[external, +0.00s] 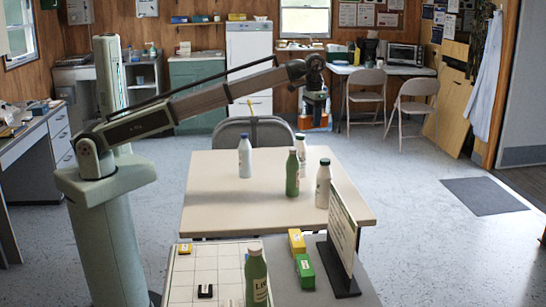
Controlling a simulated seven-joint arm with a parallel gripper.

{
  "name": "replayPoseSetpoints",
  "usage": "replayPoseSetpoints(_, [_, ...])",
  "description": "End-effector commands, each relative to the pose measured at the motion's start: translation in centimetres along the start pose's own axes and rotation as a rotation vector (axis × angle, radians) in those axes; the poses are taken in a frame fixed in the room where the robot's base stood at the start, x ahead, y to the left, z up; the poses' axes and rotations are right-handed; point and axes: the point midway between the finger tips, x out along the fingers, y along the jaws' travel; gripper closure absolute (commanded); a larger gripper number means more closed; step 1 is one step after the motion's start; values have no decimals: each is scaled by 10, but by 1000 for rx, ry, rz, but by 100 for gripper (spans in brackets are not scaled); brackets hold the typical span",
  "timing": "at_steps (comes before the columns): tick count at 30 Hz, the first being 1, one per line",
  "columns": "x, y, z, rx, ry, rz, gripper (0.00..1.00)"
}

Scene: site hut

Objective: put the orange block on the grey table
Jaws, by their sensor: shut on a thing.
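My gripper (316,113) hangs pointing down at the end of my outstretched arm, high beyond the far edge of the cream table. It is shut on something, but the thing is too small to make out. Orange and white patches show around the fingertips; I cannot tell whether they belong to the held thing or to the background. The grey table (362,296) is at the front. A yellow-orange block (296,241) lies on it, with a green block (305,271) close in front. A yellow block (185,248) and a black block (205,291) lie on a white gridded board (228,262).
A green bottle (257,279) stands at the front, and a sign (342,232) stands upright on the grey table's right. Chairs stand behind.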

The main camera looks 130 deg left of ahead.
Motion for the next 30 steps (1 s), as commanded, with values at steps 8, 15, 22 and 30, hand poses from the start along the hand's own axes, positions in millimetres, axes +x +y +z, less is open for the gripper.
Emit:
replayPoseSetpoints(8, [0, 109, 38, 358, 0, 0, 88])
replayPoseSetpoints(15, [0, 196, 82, 663, 0, 0, 88])
replayPoseSetpoints(22, [0, 275, 133, 955, 0, 0, 88])
replayPoseSetpoints(30, [0, 360, 204, 1298, 0, 0, 88])
